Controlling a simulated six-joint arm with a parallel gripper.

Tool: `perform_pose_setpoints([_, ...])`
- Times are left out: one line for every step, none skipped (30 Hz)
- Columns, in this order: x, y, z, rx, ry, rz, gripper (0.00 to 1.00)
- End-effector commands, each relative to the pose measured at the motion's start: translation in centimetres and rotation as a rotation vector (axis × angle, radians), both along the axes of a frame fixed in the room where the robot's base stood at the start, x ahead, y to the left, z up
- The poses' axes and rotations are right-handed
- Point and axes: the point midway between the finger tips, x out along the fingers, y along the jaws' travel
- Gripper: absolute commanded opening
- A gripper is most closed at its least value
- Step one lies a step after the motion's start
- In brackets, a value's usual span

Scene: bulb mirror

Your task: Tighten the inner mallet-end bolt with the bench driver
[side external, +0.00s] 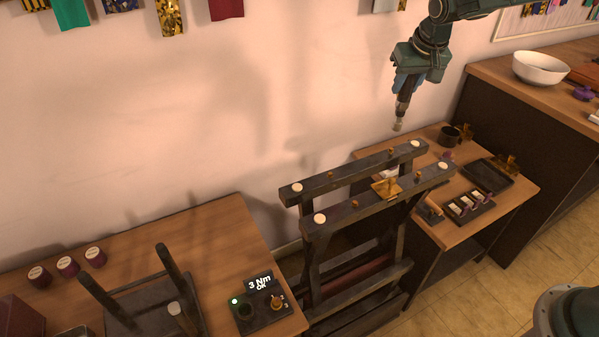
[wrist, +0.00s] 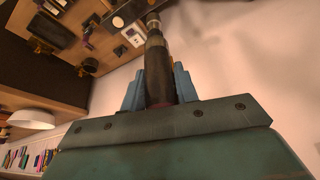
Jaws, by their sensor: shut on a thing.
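My gripper (side external: 405,84) is shut on the bench driver (side external: 402,108), which hangs tip down in the side view. In the wrist view the driver (wrist: 158,75) runs up between the blue fingers of my gripper (wrist: 160,88). The driver's pale tip is in the air above the far right part of a dark frame with two parallel rails, apart from it as far as I can tell. Small brass bolts stand on the back rail (side external: 350,171) and front rail (side external: 340,217), including a back-rail bolt (side external: 390,150) and a front-rail bolt (side external: 418,177). I cannot tell which end is the mallet end.
A dark box (side external: 262,312) reads "3 Nm OK" beside a green light. The left table (side external: 200,221) holds an upturned legged piece and three cream-topped cylinders. The right table (side external: 516,190) holds a dark cup (side external: 449,136) and trays. A white bowl (side external: 540,68) stands behind.

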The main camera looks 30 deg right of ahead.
Motion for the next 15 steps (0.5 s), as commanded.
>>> perform_pose_setpoints([0.0, 0.0, -0.2, 0.0, -0.001, 0.0, 0.0])
perform_pose_setpoints([0.0, 0.0, -0.4, 0.0, -0.001, 0.0, 0.0])
perform_pose_setpoints([0.0, 0.0, -0.6, 0.0, -0.001, 0.0, 0.0])
perform_pose_setpoints([0.0, 0.0, -0.8, 0.0, -0.001, 0.0, 0.0])
perform_pose_setpoints([0.0, 0.0, -1.0, 0.0, -0.001, 0.0, 0.0])
perform_pose_setpoints([0.0, 0.0, -1.3, 0.0, 0.0, 0.0, 0.0])
perform_pose_setpoints([0.0, 0.0, -1.5, 0.0, 0.0, 0.0, 0.0])
perform_pose_setpoints([0.0, 0.0, -1.7, 0.0, 0.0, 0.0, 0.0])
perform_pose_setpoints([0.0, 0.0, -2.0, 0.0, 0.0, 0.0, 0.0])
perform_pose_setpoints([0.0, 0.0, -2.2, 0.0, 0.0, 0.0, 0.0])
perform_pose_setpoints([0.0, 0.0, -2.4, 0.0, 0.0, 0.0, 0.0])
perform_pose_setpoints([0.0, 0.0, -2.7, 0.0, 0.0, 0.0, 0.0])
perform_pose_setpoints([0.0, 0.0, -2.9, 0.0, 0.0, 0.0, 0.0])
perform_pose_setpoints([0.0, 0.0, -3.1, 0.0, 0.0, 0.0, 0.0])
perform_pose_setpoints([0.0, 0.0, -3.4, 0.0, 0.0, 0.0, 0.0])
